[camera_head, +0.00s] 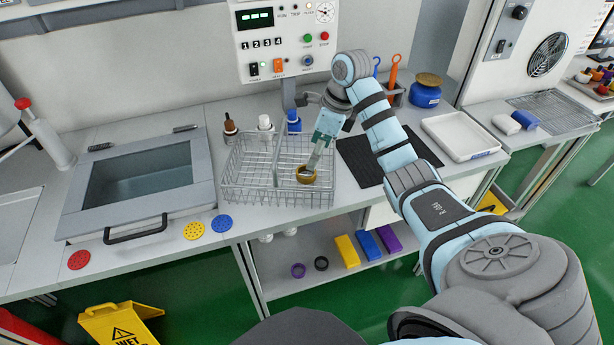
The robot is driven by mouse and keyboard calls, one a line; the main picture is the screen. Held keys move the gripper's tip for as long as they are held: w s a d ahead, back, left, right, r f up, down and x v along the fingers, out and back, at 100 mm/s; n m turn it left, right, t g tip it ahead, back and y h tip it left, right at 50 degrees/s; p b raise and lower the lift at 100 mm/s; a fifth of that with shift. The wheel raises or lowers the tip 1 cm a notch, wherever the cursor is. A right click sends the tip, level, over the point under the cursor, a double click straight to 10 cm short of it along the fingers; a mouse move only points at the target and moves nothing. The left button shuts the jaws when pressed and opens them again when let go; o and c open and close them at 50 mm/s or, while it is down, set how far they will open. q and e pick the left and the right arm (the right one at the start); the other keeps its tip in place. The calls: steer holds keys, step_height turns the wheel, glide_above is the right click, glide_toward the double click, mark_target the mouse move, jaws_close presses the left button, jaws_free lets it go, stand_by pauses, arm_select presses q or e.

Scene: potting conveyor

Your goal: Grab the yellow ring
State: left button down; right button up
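The yellow ring (305,178), a dark gold band, is in the right compartment of the wire basket (262,200) on the bench. My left gripper is not in view.
The basket's wire walls and divider surround the ring. Bottles (230,127) stand behind the basket, with a control panel (284,40) above. A black mat (362,160) and white tray (461,136) lie to the right. Coloured discs (193,230) lie along the front edge at left.

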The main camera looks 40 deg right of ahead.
steer(key=x, duration=0.7)
steer(key=shift+w+a+f, duration=0.1)
steer(key=shift+w+a, duration=0.05)
steer(key=shift+w, duration=0.05)
steer(key=c, duration=1.2)
